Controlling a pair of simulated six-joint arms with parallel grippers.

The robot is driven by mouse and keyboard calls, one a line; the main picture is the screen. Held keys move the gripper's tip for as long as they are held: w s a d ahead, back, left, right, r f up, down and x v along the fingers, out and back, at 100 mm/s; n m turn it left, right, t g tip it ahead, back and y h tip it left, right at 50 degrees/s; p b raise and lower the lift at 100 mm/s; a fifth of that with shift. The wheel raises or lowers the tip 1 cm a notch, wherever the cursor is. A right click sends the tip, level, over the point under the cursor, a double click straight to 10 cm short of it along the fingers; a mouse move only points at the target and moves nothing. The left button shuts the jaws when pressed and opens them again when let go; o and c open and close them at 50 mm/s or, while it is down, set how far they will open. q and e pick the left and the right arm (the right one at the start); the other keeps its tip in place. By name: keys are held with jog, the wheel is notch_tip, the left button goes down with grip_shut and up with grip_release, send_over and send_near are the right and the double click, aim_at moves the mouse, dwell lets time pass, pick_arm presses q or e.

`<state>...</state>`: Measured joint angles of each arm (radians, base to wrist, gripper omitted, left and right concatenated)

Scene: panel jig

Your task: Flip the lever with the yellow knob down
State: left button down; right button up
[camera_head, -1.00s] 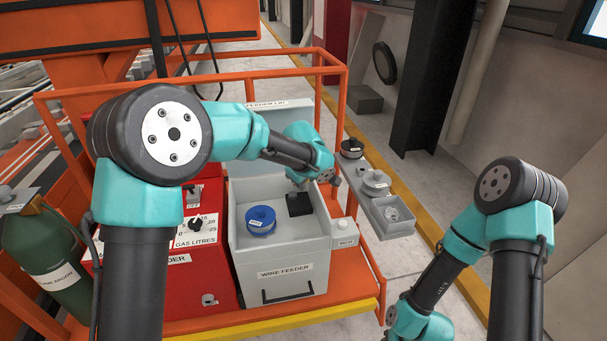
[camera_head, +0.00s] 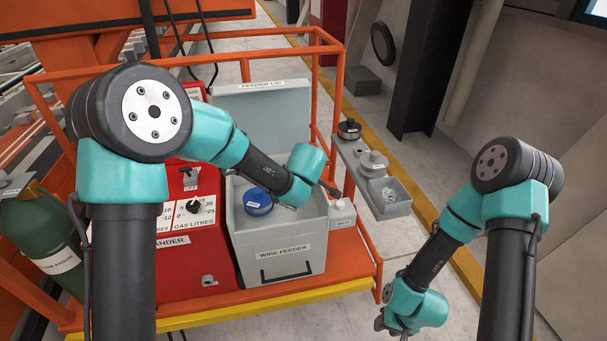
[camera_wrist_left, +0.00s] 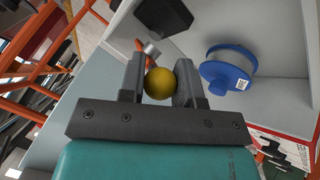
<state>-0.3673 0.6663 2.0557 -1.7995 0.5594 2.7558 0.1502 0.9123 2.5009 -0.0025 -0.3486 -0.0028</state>
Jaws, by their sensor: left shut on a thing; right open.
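The yellow knob (camera_wrist_left: 160,83) shows in the left wrist view between the two dark fingers of my left gripper (camera_wrist_left: 160,80), which is shut on it. In the head view the knob is hidden, and my left wrist hangs over the right side of the wire feeder (camera_head: 285,240). The lever's rod is not clearly visible, so I cannot tell its angle. My right gripper (camera_head: 385,323) is open and empty, low in the head view, right of the cart and away from the feeder.
A blue spool (camera_head: 257,203) sits in the feeder, beneath my left forearm. The feeder lid (camera_head: 262,115) stands raised behind. A red panel with a black dial (camera_head: 193,206) is at left. A side tray (camera_head: 388,205) with several parts is at right. Orange rails (camera_head: 343,85) frame the cart.

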pick_arm(q)
jog(key=shift+s+f, duration=0.15)
jog(key=shift+f, duration=0.2)
dwell(0.4)
jog(key=c, duration=0.8)
grip_release()
jog(key=v, duration=1.7)
jog(key=shift+s+d+f, duration=0.1)
jog(key=shift+s+d, duration=0.05)
jog(key=shift+s, duration=0.25)
jog(key=shift+c, duration=0.2)
